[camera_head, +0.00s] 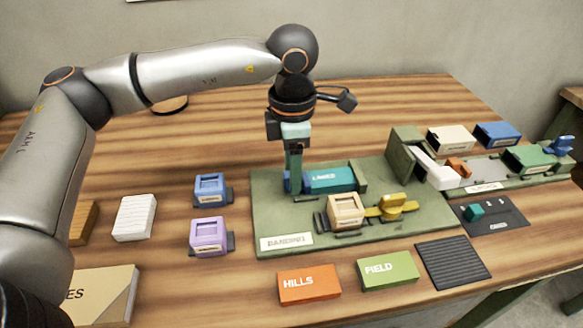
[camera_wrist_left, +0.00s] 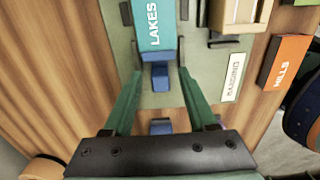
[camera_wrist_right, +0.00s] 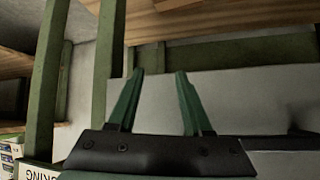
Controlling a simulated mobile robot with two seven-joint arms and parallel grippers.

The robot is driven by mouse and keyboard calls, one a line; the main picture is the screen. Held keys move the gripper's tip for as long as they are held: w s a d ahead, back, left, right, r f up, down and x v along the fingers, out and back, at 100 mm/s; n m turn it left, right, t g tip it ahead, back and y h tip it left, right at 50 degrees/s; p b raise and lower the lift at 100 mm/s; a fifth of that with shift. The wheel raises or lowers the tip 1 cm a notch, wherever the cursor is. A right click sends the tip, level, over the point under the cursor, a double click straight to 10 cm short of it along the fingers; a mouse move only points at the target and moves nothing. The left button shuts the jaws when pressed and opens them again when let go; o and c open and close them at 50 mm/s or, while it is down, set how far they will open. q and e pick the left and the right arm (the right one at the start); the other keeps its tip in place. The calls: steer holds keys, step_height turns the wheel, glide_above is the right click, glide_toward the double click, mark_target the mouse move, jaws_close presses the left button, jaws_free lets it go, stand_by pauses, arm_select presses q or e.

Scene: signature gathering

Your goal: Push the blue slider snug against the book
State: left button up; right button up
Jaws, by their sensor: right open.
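The teal book marked LAKES (camera_head: 332,180) lies on a green board marked BANDING (camera_head: 270,215). The blue slider (camera_head: 287,183) is at the book's left end, partly hidden by my left gripper (camera_head: 295,192). In the left wrist view the slider (camera_wrist_left: 160,72) is at the end of the book (camera_wrist_left: 153,25); I cannot tell whether a thin gap remains. My left gripper (camera_wrist_left: 162,95) points down there, its fingers apart, with clear space on both sides of the slider. My right gripper (camera_wrist_right: 158,75) is open and empty, away from the board.
A cream block (camera_head: 346,210) and a yellow handle (camera_head: 392,206) are on the board's front part. Blue (camera_head: 210,190) and purple (camera_head: 208,235) stamps stand to its left. HILLS (camera_head: 309,285) and FIELD (camera_head: 387,271) books lie in front. Green posts (camera_wrist_right: 108,50) are near my right gripper.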

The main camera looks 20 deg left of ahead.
arm_select(q)
step_height(320, 180, up, 13)
steer(key=p, duration=0.1)
steer(key=shift+f, duration=0.2)
steer(key=shift+s+f, duration=0.1)
steer(key=shift+s, duration=0.05)
stand_by(0.6)
